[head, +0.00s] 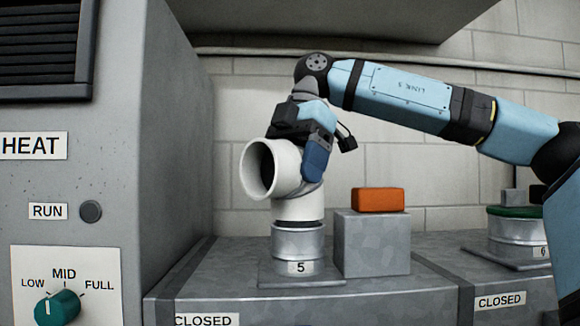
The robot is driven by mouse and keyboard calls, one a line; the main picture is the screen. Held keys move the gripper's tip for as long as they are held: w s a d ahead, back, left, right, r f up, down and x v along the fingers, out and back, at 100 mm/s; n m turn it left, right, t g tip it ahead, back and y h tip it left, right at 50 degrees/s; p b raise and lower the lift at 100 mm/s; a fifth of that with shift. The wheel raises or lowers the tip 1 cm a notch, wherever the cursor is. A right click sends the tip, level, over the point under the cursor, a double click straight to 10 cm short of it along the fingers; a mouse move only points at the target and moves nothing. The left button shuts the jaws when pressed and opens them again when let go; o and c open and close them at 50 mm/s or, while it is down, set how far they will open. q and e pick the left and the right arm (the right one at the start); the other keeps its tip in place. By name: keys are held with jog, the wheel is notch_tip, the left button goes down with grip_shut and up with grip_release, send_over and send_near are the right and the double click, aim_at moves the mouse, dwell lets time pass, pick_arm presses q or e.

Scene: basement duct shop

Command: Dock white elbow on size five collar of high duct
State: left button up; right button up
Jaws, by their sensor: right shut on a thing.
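The white elbow (296,208) stands upright over the size five collar (298,241) on top of the high duct (370,289). Its lower end meets the collar's top, with a dark band at the join; I cannot tell how deep it sits. Its open mouth faces left toward the picture's front. My right gripper (317,160) is shut on the elbow from above and behind, at its upper right side. The label "5" shows on the collar's front. My left gripper is not in view.
A grey block (372,243) with an orange block (378,200) on it stands just right of the collar. Another collar (515,236) with a green top is at far right. A grey heater cabinet (100,160) with knob and labels fills the left. An overhang is above.

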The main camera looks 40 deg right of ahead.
jog(key=shift+f+b, duration=0.35)
jog(key=shift+f, duration=0.2)
dwell(0.6)
jog(key=o, duration=0.7)
jog(key=shift+p+v, duration=0.35)
jog(key=shift+v, duration=5.15)
